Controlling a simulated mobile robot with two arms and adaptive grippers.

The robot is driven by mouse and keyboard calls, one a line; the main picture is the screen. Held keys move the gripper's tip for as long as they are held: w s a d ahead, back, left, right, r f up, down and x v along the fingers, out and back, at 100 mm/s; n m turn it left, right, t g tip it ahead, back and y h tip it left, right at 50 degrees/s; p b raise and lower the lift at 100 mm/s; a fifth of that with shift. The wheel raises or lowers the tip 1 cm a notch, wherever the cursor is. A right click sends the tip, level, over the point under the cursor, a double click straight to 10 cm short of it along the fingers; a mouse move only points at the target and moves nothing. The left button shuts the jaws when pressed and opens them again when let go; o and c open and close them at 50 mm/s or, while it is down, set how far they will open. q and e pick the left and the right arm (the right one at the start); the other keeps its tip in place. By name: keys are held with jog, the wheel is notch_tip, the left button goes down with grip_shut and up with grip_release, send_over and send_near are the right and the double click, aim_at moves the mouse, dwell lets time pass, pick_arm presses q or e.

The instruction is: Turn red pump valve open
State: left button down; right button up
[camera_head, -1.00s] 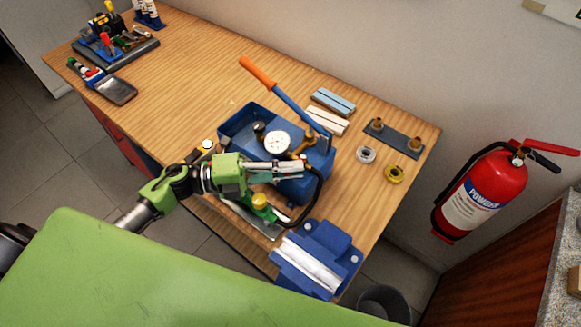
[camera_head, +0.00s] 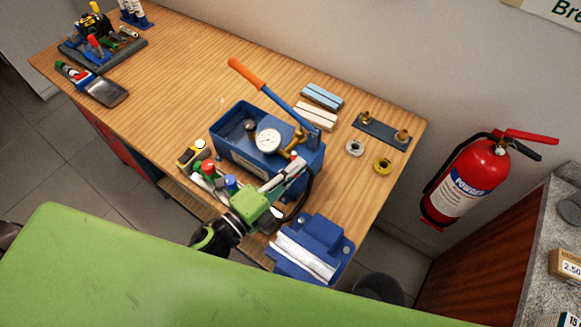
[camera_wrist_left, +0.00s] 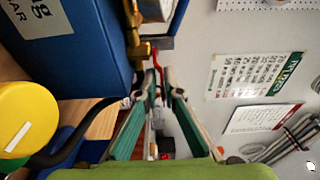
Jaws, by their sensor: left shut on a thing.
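The blue test pump (camera_head: 240,158) stands on the bench with its round white gauge (camera_head: 268,141) and an orange-tipped lever (camera_head: 245,73). Brass fittings (camera_head: 296,148) sit at its right end. In the left wrist view, the red valve handle (camera_wrist_left: 158,64) shows between my fingertips beside the brass fitting (camera_wrist_left: 137,47) and the blue tank (camera_wrist_left: 70,45). My left gripper (camera_head: 297,162) is shut on the red valve handle; it also shows in the left wrist view (camera_wrist_left: 157,85). In the head view the fingers hide the handle. My right gripper is not in view.
A blue vise (camera_head: 318,236) stands at the bench's front right edge, close to my left wrist. A black hose (camera_head: 305,195) curves beside the gripper. The bench's left middle is clear.

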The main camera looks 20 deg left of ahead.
pick_arm(q)
jog(key=shift+w+d+f+n+t+y+b, duration=0.15)
jog(key=shift+n+t+y+b, duration=0.1)
jog(key=shift+n+y, duration=0.2)
jog(key=shift+s+d+r+n+t+y+b, duration=0.1)
jog(key=shift+n+t+y, duration=0.2)
jog(key=shift+y, duration=0.55)
jog(key=c, duration=2.2)
grip_release()
jog(key=shift+o, duration=0.2)
jog(key=shift+h, duration=0.5)
